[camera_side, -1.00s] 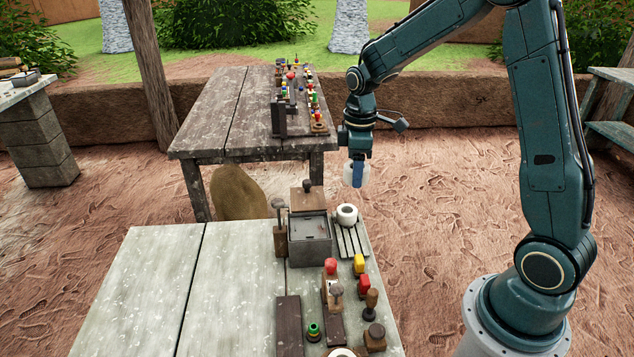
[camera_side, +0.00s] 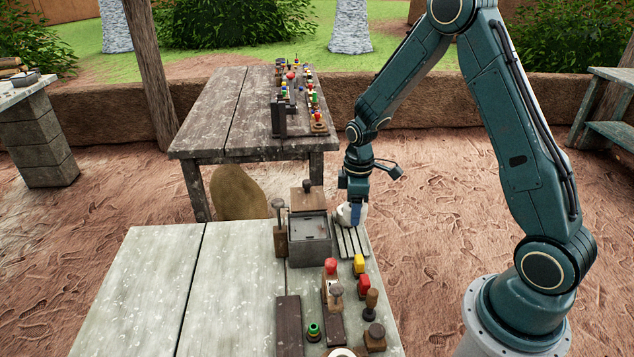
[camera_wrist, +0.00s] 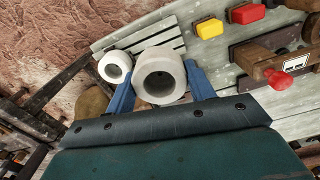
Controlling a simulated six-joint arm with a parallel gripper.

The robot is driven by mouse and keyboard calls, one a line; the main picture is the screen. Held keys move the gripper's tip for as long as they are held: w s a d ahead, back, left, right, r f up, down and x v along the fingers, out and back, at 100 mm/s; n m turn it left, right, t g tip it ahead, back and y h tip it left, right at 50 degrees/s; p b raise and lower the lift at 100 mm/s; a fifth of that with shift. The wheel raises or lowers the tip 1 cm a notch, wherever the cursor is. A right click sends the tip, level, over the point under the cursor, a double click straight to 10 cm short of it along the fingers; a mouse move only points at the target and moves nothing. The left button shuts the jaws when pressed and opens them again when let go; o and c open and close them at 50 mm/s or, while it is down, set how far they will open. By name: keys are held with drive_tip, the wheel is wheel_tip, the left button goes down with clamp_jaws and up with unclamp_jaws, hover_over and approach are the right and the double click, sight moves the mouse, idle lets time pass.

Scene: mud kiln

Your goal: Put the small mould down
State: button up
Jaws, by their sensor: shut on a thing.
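The small mould (camera_wrist: 160,76) is a thick, pale ring with a dark hole. It sits between the two blue fingers of my gripper (camera_wrist: 159,82), which are shut on it. A second pale ring (camera_wrist: 115,66) shows just left of it in the wrist view. In the side view my gripper (camera_side: 356,214) is low at the back end of a slatted rack (camera_side: 352,243), on the near table's right edge. The pale rings overlap there, partly hidden by a finger. I cannot tell whether the held mould touches the rack.
A grey box (camera_side: 309,243) stands close left of the rack, with a wooden block (camera_side: 307,199) behind it and a handled tool (camera_side: 280,238) on its left. Yellow (camera_side: 359,264) and red (camera_side: 364,284) pieces lie in front. The near table's left part is clear.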

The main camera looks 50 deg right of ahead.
hover_over(352, 244)
drive_tip(key=shift+d+f, duration=0.1)
drive_tip(key=shift+f, duration=2.55)
drive_tip(key=shift+f, duration=0.1)
drive_tip(key=shift+f, duration=1.8)
drive_tip(key=shift+f, duration=0.2)
drive_tip(key=o, duration=1.1)
drive_tip(key=shift+o, duration=0.2)
drive_tip(key=shift+r, duration=0.1)
wheel_tip(352, 244, up, 12)
drive_tip(key=shift+r, duration=0.1)
